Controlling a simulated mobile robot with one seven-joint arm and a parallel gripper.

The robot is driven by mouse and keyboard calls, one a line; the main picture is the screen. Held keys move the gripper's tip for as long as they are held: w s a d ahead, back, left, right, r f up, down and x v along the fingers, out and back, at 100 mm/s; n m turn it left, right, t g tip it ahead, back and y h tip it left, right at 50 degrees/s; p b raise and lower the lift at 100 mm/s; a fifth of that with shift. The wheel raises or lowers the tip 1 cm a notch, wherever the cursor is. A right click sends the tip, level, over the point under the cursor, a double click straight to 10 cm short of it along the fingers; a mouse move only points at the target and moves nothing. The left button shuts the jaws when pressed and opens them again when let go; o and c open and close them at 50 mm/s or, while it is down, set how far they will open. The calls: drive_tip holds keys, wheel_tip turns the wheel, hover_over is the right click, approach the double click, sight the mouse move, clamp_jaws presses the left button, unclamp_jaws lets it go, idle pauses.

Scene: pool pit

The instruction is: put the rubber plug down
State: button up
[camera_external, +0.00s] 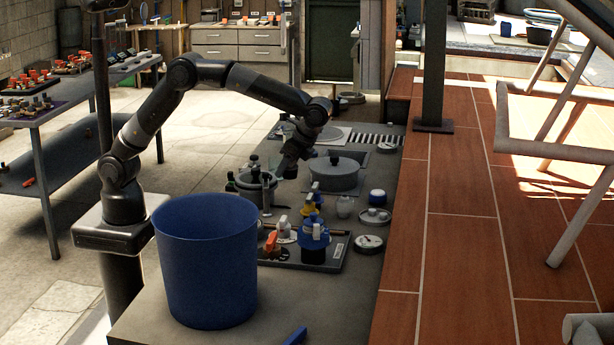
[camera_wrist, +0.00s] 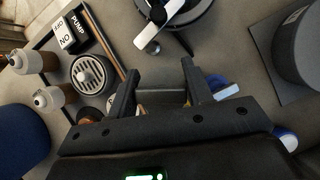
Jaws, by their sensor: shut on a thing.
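My gripper (camera_external: 286,168) hangs from the arm over the middle of the work counter, beside a grey lidded pot. In the wrist view its two dark fingers (camera_wrist: 160,72) stand apart with the tips pointing up the picture. A small grey piece (camera_wrist: 162,98) shows low between the fingers. I take it for the rubber plug, held between them, but its shape is mostly hidden by the jaws. In the external view the plug cannot be made out at the gripper.
The lidded pot (camera_external: 334,174) and a dark round vessel (camera_external: 252,190) stand near the gripper. A tray (camera_external: 330,262) with several fittings lies nearer the camera, behind a tall blue bucket (camera_external: 207,265). A grey round strainer (camera_wrist: 92,74) sits left in the wrist view. Bare counter shows between.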

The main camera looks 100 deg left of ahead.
sight(291, 169)
drive_tip(key=r, duration=0.3)
drive_tip(key=w+d+r+n, duration=0.1)
drive_tip(key=r, duration=0.2)
drive_tip(key=d+r+n+h, duration=0.1)
drive_tip(key=r, duration=0.2)
drive_tip(key=shift+w+d+r, duration=0.2)
drive_tip(key=shift+w, duration=0.2)
drive_tip(key=w+d+n+t+h, duration=0.1)
drive_tip(key=w+d+n+t, duration=0.35)
drive_tip(key=d+n, duration=0.6)
drive_tip(key=w+d+r+n+t+h, duration=0.1)
drive_tip(key=w+d+n+t+h, duration=0.3)
drive_tip(key=d+n, duration=0.7)
drive_tip(key=w+d+n+t+y, duration=0.15)
drive_tip(key=w+d+n, duration=0.35)
drive_tip(key=d+n, duration=0.55)
wheel_tip(291, 169, down, 11)
drive_tip(key=m, duration=0.1)
drive_tip(key=shift+t+h, duration=0.35)
drive_tip(key=shift+t, duration=0.05)
drive_tip(key=w+a+f, duration=0.2)
drive_tip(key=w, duration=0.1)
drive_tip(key=w+a+f, duration=0.2)
drive_tip(key=w, duration=0.1)
drive_tip(key=w+a+f, duration=0.3)
drive_tip(key=shift+f, duration=2)
drive_tip(key=shift+f, duration=0.15)
